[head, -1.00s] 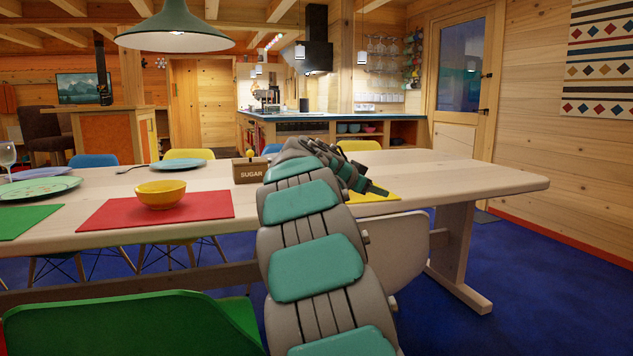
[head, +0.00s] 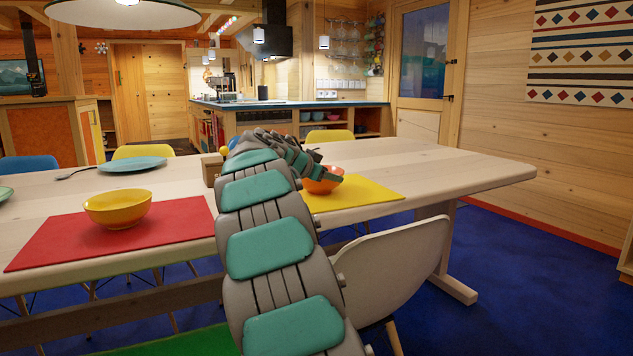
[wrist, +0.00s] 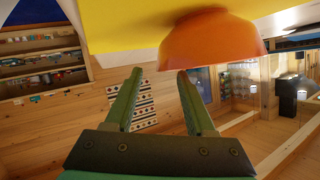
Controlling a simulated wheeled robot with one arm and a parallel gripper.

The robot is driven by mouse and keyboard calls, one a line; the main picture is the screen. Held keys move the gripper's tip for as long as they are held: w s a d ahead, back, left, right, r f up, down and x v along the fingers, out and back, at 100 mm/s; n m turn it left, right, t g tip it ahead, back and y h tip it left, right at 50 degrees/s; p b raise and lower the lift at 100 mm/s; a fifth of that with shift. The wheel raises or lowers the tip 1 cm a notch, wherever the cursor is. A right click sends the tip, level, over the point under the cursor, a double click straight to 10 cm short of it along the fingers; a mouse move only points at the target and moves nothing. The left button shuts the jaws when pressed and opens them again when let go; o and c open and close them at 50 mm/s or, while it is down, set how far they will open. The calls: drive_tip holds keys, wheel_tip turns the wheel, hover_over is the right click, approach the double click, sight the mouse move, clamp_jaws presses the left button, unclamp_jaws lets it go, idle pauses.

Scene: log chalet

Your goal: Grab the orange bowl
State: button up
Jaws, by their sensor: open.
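The orange bowl (head: 322,180) stands on the yellow mat (head: 355,192) on the wooden table in the head view, partly hidden behind my gripper. The wrist view looks tilted, with the orange bowl (wrist: 212,45) at the top, just beyond the fingertips. My gripper (wrist: 160,75) is open and empty, with a gap between its two fingers. The bowl lies ahead of the fingers and toward the right one; I cannot tell whether they touch. In the head view my gripper (head: 318,172) shows small at the end of the arm.
A yellow bowl (head: 118,208) sits on a red mat (head: 180,222) to the left. A blue plate (head: 132,164) and the sugar box (head: 212,168) are farther back. A white chair (head: 395,265) stands at the near side. The table's right end (head: 470,172) is clear.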

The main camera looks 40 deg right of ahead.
drive_tip(key=p+x, duration=0.1)
drive_tip(key=x, duration=0.4)
drive_tip(key=shift+w+r, duration=0.1)
drive_tip(key=shift+w, duration=0.05)
clamp_jaws()
idle(1.3)
